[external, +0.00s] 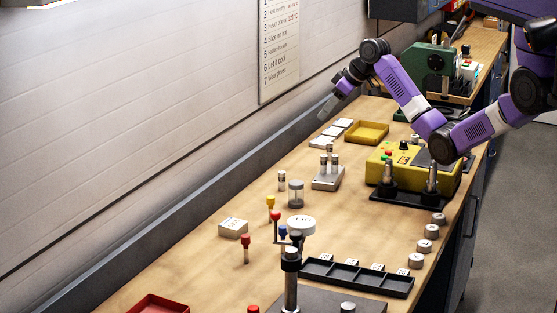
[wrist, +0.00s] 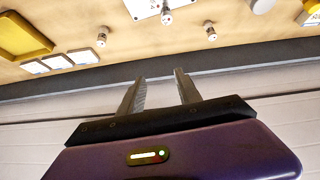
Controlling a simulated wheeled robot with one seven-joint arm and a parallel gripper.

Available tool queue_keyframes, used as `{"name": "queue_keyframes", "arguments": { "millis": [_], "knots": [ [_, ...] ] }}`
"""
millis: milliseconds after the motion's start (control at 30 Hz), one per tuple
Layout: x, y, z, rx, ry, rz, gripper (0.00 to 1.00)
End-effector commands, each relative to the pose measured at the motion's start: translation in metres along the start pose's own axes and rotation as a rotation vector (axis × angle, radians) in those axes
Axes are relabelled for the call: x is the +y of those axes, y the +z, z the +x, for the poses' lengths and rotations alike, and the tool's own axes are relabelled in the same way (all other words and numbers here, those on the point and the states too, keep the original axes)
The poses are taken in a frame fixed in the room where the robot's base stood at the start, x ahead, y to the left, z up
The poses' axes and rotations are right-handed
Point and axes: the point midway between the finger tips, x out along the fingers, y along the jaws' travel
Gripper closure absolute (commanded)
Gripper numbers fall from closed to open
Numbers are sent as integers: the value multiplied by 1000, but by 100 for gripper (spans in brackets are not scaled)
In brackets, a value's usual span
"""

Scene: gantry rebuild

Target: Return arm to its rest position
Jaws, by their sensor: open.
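My purple arm reaches in from the right over the bench in the external view. My gripper (external: 331,103) is at its far end, held above the back edge of the bench near the wall. In the wrist view my gripper (wrist: 160,88) is open, with its two fingers apart and nothing between them. The fingers point toward the dark ledge at the back of the bench.
The wooden bench (external: 215,270) holds a yellow tray (external: 366,132), a yellow box with knobs (external: 412,165), a metal block with pegs (external: 327,178), a black slotted rack (external: 356,278) and several coloured pegs. A sign (external: 279,45) hangs on the wall. Air around my gripper looks clear.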

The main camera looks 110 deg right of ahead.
Motion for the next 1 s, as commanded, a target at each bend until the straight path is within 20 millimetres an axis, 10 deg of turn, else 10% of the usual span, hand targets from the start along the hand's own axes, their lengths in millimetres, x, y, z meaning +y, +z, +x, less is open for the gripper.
{"name": "queue_keyframes", "arguments": {
  "millis": [167,433,1000],
  "knots": [
    [3,-38,-4,259,85,45,59],
    [-83,-36,18,578,80,91,59],
    [-309,121,-25,940,-108,108,59]
  ]
}}
